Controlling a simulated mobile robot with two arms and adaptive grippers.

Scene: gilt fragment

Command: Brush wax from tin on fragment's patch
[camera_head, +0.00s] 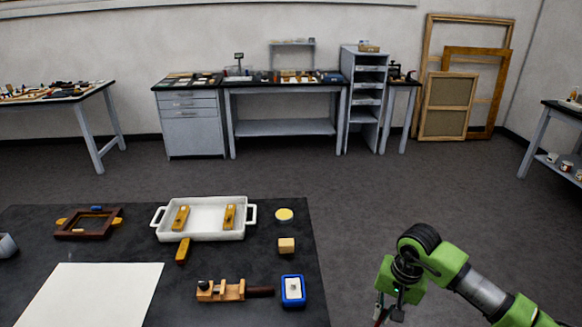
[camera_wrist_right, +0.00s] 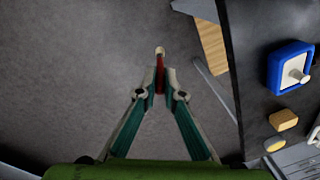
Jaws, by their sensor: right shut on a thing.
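My right gripper (camera_wrist_right: 160,76) is shut on a slim dark-red brush (camera_wrist_right: 160,74) with a pale tip, held over the grey floor beside the table. In the head view my right gripper (camera_head: 385,308) is at the bottom, right of the table, partly cut off. A round, pale yellow tin (camera_head: 284,214) sits right of the white tray; it also shows in the wrist view (camera_wrist_right: 275,144). A dark brown frame piece (camera_head: 74,233) with golden bits at its sides, possibly the fragment, lies at the table's back left. I cannot make out its patch. My left gripper is not in view.
A white tray (camera_head: 206,236) holds two amber blocks, with another amber block (camera_head: 183,250) at its front. A wooden cube (camera_head: 286,245), a blue-rimmed dish (camera_head: 293,303) and a wooden clamp-like tool (camera_head: 225,291) stand near the right edge. White paper (camera_head: 90,297) lies front left.

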